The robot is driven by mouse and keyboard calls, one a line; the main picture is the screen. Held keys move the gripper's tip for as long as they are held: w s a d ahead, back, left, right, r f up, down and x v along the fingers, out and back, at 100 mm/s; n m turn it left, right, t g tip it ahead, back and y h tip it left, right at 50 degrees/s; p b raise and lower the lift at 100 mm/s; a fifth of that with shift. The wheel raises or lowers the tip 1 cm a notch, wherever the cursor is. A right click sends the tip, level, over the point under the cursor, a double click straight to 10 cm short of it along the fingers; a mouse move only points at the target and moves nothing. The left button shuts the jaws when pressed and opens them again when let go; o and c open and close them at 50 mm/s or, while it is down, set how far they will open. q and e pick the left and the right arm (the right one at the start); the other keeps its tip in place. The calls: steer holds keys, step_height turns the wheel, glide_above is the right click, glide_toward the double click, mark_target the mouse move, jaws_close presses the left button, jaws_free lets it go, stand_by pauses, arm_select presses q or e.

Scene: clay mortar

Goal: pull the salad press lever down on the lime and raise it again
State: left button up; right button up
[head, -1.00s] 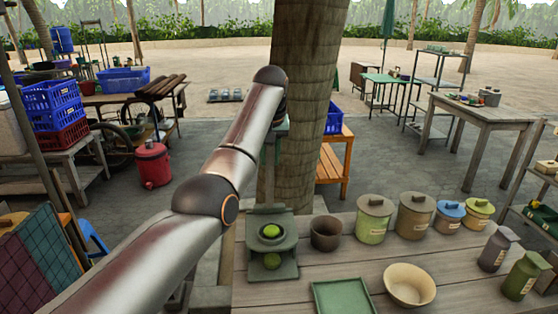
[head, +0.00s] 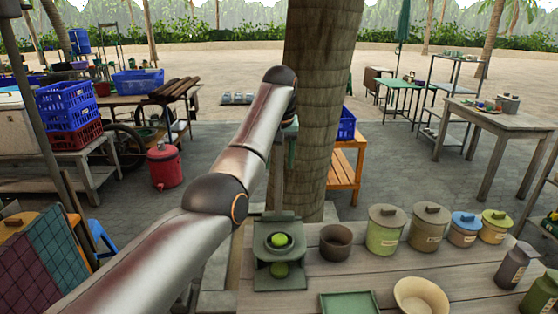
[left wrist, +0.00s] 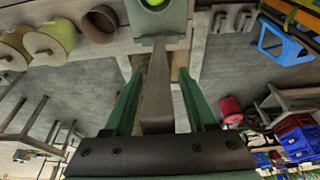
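The dark green press (head: 292,278) stands at the left end of the plank table. The lever (head: 277,180) stands upright behind the press. My left gripper (head: 290,146) is at the lever's upper part, partly hidden by my arm. In the left wrist view the lever (left wrist: 157,95) runs between the green fingers of my left gripper (left wrist: 160,80), with narrow gaps on both sides; it looks open around it. My right gripper is out of view.
A brown cup (head: 336,243) stands right of the press, with lidded jars (head: 384,232), a cream bowl (head: 420,297) and a green tray (head: 349,303) farther along. A tree trunk (head: 315,100) rises behind the table. An orange bench (head: 346,170) stands beside the trunk.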

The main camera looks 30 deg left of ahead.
arm_select(q)
steer(key=shift+d, duration=0.1)
steer(key=v, duration=1.2)
steer(key=shift+r+p, duration=0.3)
steer(key=shift+p, duration=0.05)
steer(key=shift+s, duration=0.1)
